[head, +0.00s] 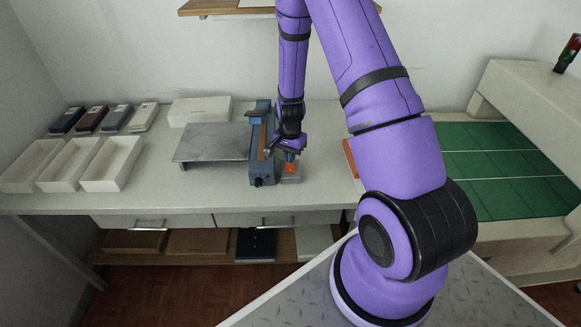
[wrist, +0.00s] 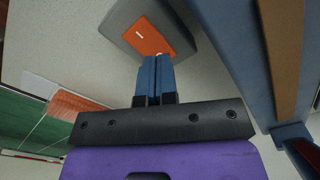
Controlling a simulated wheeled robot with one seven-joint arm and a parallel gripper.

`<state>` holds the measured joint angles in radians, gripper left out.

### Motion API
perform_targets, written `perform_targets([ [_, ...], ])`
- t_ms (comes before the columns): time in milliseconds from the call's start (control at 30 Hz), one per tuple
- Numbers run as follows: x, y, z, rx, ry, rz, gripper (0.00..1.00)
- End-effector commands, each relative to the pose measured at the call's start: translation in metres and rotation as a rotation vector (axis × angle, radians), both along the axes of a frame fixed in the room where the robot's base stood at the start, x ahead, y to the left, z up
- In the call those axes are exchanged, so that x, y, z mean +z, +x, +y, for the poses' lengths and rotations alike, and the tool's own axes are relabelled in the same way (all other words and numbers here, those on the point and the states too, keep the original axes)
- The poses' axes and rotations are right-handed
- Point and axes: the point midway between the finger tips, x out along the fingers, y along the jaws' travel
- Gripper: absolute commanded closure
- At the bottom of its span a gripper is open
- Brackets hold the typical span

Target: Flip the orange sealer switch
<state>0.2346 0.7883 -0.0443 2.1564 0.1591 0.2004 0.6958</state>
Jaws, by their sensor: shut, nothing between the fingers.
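The orange sealer switch (head: 291,169) sits on a small grey box on the bench, just right of the blue sealer (head: 262,182). In the wrist view the orange switch plate (wrist: 149,36) has a small white mark on it and lies on the grey box (wrist: 125,17). My gripper (head: 290,157) is shut and empty, pointing down over the switch. In the wrist view its blue fingertips (wrist: 155,60) are together at the near edge of the orange plate. I cannot tell whether they touch it.
The sealer's body (wrist: 235,50) stands close beside my gripper. A grey metal plate (head: 210,142) and white open trays (head: 112,163) are to the left. A green mat (head: 500,165) lies to the right. An orange item (head: 351,158) is partly hidden by my arm.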

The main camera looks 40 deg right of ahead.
Motion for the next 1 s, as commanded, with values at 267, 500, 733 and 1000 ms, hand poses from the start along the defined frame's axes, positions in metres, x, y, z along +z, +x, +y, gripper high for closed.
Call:
perform_targets([
  [267,-0.004,0.0,0.0,0.0,0.0,-0.001,1.0],
  [500,-0.007,0.0,0.0,0.0,0.0,-0.001,1.0],
  [733,-0.01,0.0,0.0,0.0,0.0,0.0,1.0],
  [1000,-0.013,0.0,0.0,0.0,0.0,0.0,1.0],
])
